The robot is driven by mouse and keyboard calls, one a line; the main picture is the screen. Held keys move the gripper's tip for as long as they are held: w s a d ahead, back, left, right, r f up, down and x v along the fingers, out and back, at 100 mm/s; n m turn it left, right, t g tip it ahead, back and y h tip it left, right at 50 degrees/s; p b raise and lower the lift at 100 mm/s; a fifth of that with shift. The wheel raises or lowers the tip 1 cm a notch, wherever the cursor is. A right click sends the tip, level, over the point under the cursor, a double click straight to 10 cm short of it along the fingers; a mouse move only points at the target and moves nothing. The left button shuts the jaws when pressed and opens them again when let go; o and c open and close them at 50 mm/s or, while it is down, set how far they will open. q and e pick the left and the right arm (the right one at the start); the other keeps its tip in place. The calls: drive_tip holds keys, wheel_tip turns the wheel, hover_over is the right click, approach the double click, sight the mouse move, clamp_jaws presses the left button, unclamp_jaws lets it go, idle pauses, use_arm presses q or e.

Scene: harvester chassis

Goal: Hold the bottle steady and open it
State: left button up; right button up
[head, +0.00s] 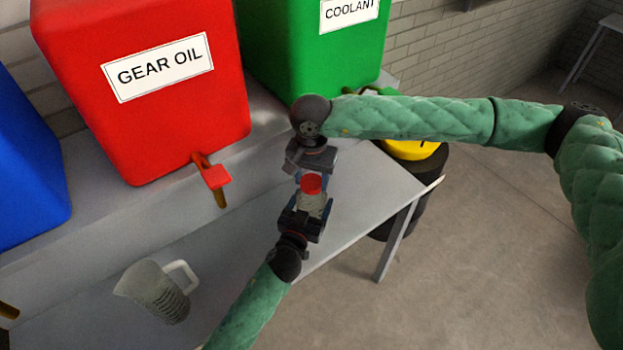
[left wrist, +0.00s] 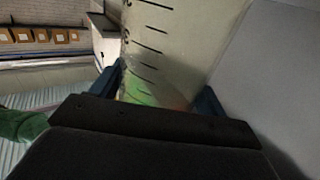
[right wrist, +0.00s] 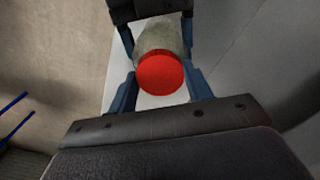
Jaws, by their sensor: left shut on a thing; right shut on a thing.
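A pale bottle with dark graduation marks (head: 313,204) is above the grey shelf, a red cap (head: 311,183) at its top. My left gripper (head: 308,203) is shut on the bottle body, which stands between its blue fingers in the left wrist view (left wrist: 170,60). My right gripper (head: 313,178) comes from the far side and is shut on the red cap. In the right wrist view the cap (right wrist: 160,74) lies between its fingers, with the bottle body (right wrist: 160,36) behind it. I cannot tell whether the bottle's base touches the shelf.
A clear measuring jug (head: 156,291) stands on the grey shelf (head: 240,225) at lower left. A red gear oil tank (head: 150,120) with a spigot (head: 213,175) and a green coolant tank (head: 310,50) stand behind. A yellow-topped black drum (head: 425,170) is beyond the shelf's right end.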

sight(311, 182)
use_arm(q)
drive_tip(key=shift+f, duration=0.1)
use_arm(e)
drive_tip(key=shift+r, duration=0.6)
drive_tip(key=shift+r, duration=0.25)
drive_tip(key=shift+r, duration=1.95)
use_arm(q)
drive_tip(key=o, duration=2)
drive_tip(key=shift+c, duration=0.2)
drive_tip(key=shift+s+a+f+b, duration=0.1)
drive_tip(key=shift+s+a+b, duration=0.15)
drive_tip(key=shift+s, duration=0.3)
use_arm(e)
drive_tip(key=shift+f, duration=0.35)
wheel_tip(311, 182, down, 3)
drive_tip(key=b, duration=0.3)
drive_tip(key=shift+f, duration=0.1)
use_arm(q)
drive_tip(key=v, duration=1)
drive_tip(key=shift+s+b, duration=0.35)
drive_tip(key=shift+b, duration=0.1)
use_arm(e)
drive_tip(key=shift+f, duration=0.25)
